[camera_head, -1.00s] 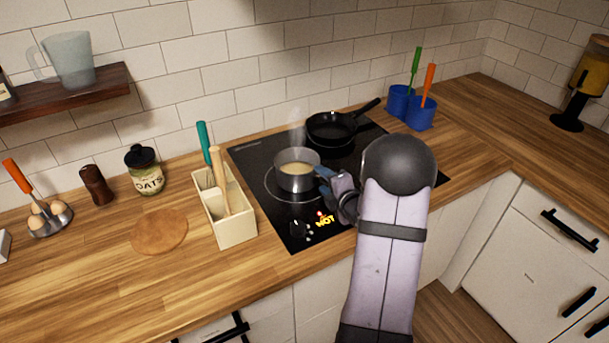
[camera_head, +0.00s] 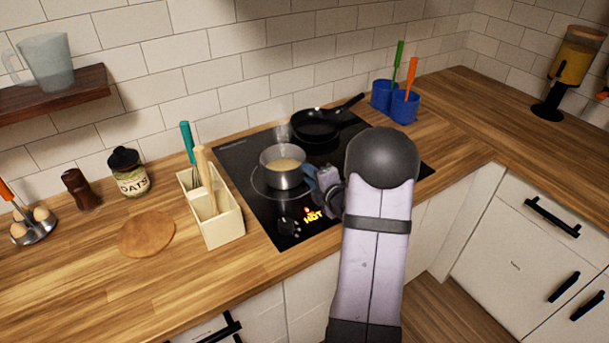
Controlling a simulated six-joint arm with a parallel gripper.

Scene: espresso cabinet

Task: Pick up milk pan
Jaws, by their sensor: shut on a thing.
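The milk pan (camera_head: 282,178) is a small silver pot with pale yellowish liquid inside. It is upright at the front-left cooking zone of the black hob (camera_head: 262,214); I cannot tell whether its base touches the glass. My gripper (camera_head: 313,180) is at the pan's right side, shut on its handle. The handle is mostly hidden by the gripper and my arm.
A black frying pan (camera_head: 318,126) sits behind on the hob, its handle pointing back right. A cream utensil holder (camera_head: 220,226) stands left of the hob. Blue cups (camera_head: 404,108) stand at the back right. An orange "HOT" sign glows on the hob's front.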

